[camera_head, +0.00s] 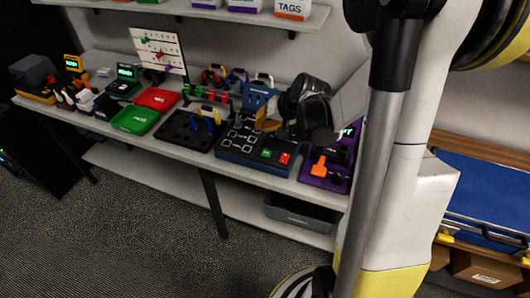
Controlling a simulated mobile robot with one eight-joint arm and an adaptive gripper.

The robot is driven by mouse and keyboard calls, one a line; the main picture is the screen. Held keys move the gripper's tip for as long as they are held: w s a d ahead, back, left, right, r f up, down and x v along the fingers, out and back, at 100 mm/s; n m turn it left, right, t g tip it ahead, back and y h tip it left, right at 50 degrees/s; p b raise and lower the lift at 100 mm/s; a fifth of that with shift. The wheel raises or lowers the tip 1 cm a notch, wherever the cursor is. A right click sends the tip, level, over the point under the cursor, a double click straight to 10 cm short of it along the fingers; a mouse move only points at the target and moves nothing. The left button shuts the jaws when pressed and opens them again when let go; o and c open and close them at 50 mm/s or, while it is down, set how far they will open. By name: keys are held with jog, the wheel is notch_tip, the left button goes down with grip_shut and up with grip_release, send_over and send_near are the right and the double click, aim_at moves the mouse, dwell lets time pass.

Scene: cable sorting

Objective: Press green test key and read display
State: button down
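A green key (266,153) sits on the front right of a dark blue test box (228,152), with a red key (284,158) beside it. The box's black top carries white-outlined squares. My gripper (268,122) is over the back right of this box, behind and above the green key, apart from it. The dark wrist hides part of the box's back, and I cannot tell if the fingers are open or shut. A lit green display (126,72) shows on a dark green device further left; its text is too small to read.
A purple device (316,183) with an orange lever stands right of the test box, partly hidden by my arm. Left are a black tray (182,140), a green tray (134,120) and a red tray (158,98). A grey bin (300,220) sits on the lower shelf.

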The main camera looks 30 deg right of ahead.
jog(key=b, duration=0.7)
send_near(259, 150)
jog(key=x, duration=0.5)
jog(key=shift+w+a+r, duration=0.1)
jog(key=shift+w, duration=0.3)
dwell(0.5)
jog(key=shift+f+b, duration=0.4)
jog(key=shift+b, duration=0.1)
jog(key=shift+f+b, duration=0.4)
dwell(0.4)
jog(key=shift+r, duration=0.15)
jog(key=shift+r+p, duration=0.6)
jog(key=shift+r, duration=0.1)
